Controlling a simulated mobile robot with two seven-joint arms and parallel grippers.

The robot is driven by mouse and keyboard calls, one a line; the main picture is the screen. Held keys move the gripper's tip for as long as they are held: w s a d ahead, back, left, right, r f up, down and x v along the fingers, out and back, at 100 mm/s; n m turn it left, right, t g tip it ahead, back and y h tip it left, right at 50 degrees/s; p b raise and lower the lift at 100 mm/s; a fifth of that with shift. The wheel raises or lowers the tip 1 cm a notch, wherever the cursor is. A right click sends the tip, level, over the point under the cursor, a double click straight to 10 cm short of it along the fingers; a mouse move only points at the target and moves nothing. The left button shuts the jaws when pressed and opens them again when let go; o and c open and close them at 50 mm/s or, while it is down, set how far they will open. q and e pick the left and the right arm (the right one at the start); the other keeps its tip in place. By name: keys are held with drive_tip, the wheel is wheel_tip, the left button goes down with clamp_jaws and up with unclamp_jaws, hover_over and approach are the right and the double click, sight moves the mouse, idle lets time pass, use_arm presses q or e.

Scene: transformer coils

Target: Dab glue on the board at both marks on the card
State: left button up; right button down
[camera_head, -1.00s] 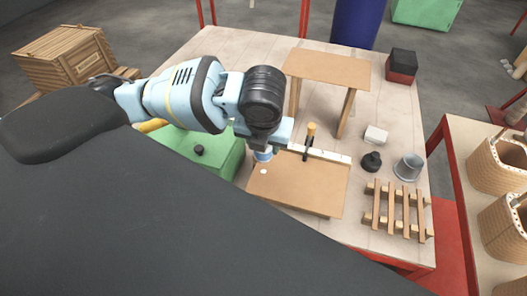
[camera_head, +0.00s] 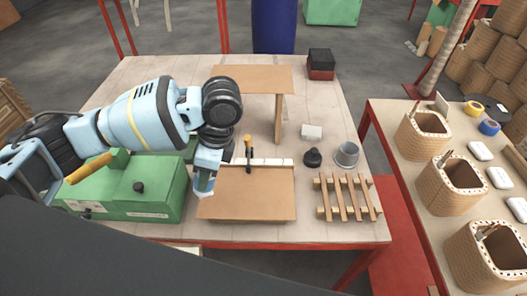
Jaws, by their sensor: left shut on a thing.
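The brown board (camera_head: 255,205) lies flat near the front middle of the table. A pale strip with small divisions (camera_head: 272,162), perhaps the card, runs along its back edge; its marks are too small to make out. My left gripper (camera_head: 207,172) points down at the board's left end. It is shut on a small pale thing (camera_head: 203,186), perhaps the glue bottle, mostly hidden by the fingers. Its lower end is at or just above the board; I cannot tell if it touches. My right gripper is not in view.
A yellow-topped dark tool (camera_head: 248,150) stands at the strip. A green case (camera_head: 130,190) is left of the board. A wooden stand (camera_head: 255,80) is behind; a slatted rack (camera_head: 347,198), black bottle (camera_head: 312,158), grey cup (camera_head: 346,155) and white block (camera_head: 312,132) are right.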

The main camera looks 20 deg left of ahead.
use_arm(q)
drive_tip(key=n+g, duration=0.1)
drive_tip(key=n, duration=0.3)
drive_tip(key=shift+d+h, duration=0.2)
drive_tip(key=shift+h, duration=0.2)
drive_tip(key=n, duration=0.2)
drive_tip(key=n+h, duration=0.1)
drive_tip(key=n, duration=0.1)
drive_tip(key=shift+s+d+r+n+g, duration=0.15)
drive_tip(key=shift+n+g, duration=0.15)
drive_tip(key=n, duration=0.2)
drive_tip(key=n+h, duration=0.1)
drive_tip(key=n, duration=0.1)
drive_tip(key=n+h, duration=0.1)
drive_tip(key=n, duration=0.1)
drive_tip(key=shift+s+d+r+n, duration=0.1)
drive_tip(key=shift+d+r+n, duration=0.2)
drive_tip(key=shift+d+n, duration=0.1)
drive_tip(key=shift+d, duration=0.15)
